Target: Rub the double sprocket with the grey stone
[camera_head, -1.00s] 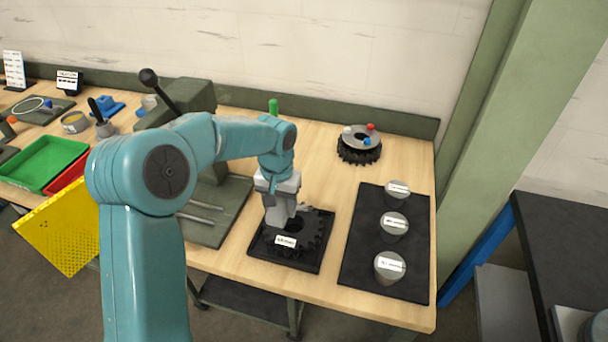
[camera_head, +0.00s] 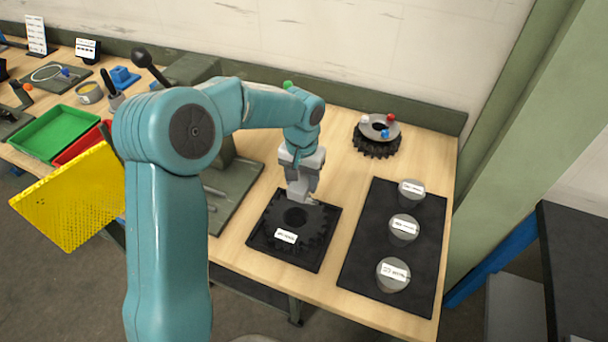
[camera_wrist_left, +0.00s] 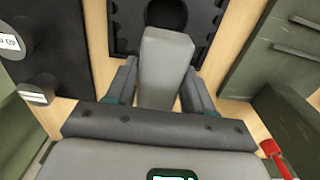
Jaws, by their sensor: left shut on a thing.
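A dark toothed sprocket (camera_head: 318,226) lies flat in a black square tray (camera_head: 257,236) with a white label at its front. The label is too small to read. In the head view my left gripper (camera_head: 303,196) is over the back edge of the sprocket. In the left wrist view the gripper (camera_wrist_left: 160,85) is shut on a grey block, the grey stone (camera_wrist_left: 165,62). The stone points towards the sprocket's round central hole. I cannot tell whether the stone touches the sprocket. My right gripper is not in view.
A black mat (camera_head: 362,262) with several labelled grey cylinders lies to the right. Another toothed part (camera_head: 376,148) with coloured knobs stands behind. A green press-like fixture (camera_head: 240,180) is at left. Green (camera_head: 50,132) and red bins and a yellow perforated panel (camera_head: 70,198) are further left.

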